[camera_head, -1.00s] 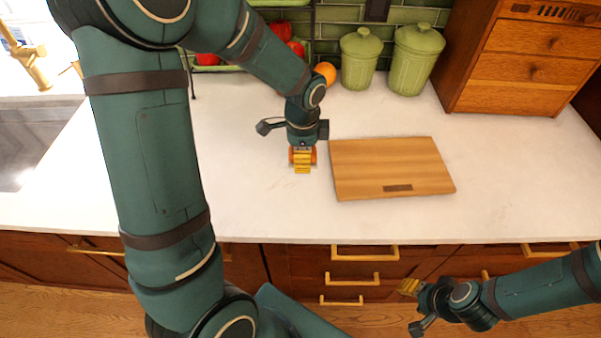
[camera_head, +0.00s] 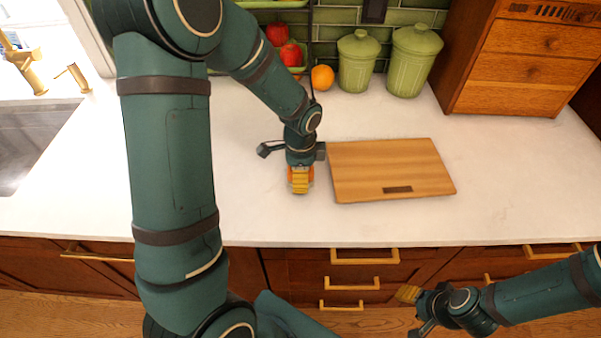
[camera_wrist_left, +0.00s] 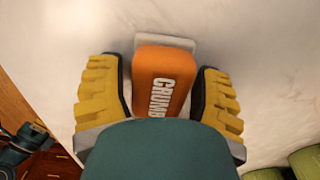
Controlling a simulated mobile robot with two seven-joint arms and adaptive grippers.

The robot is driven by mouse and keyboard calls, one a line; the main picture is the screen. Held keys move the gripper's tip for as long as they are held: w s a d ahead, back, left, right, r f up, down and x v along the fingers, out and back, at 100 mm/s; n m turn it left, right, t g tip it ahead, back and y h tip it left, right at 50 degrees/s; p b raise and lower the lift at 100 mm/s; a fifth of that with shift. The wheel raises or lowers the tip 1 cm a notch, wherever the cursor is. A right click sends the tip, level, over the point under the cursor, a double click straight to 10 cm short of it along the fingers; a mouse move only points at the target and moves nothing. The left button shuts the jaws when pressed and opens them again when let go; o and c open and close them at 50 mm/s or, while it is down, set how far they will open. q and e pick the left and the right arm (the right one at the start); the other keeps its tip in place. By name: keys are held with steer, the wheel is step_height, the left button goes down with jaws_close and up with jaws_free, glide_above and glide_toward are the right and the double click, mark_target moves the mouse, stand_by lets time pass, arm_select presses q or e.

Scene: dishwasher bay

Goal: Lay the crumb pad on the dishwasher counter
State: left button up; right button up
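The crumb pad (camera_wrist_left: 165,80) is an orange block lettered "CRUMB", with a pale layer at its far end in the left wrist view.
A wooden cutting board (camera_head: 390,165) lies just right of the left gripper. Green canisters (camera_head: 358,62), an orange (camera_head: 322,77) and a wooden drawer box (camera_head: 525,65) stand at the back. A sink (camera_head: 30,140) is at left. Counter in front of the left gripper is clear.

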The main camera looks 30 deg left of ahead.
arm_select(q)
steer(key=shift+o, duration=0.2)
steer(key=shift+r, duration=0.1)
steer(key=shift+r, duration=0.2)
step_height(320, 180, up, 12)
steer(key=p, duration=0.2)
stand_by(0.5)
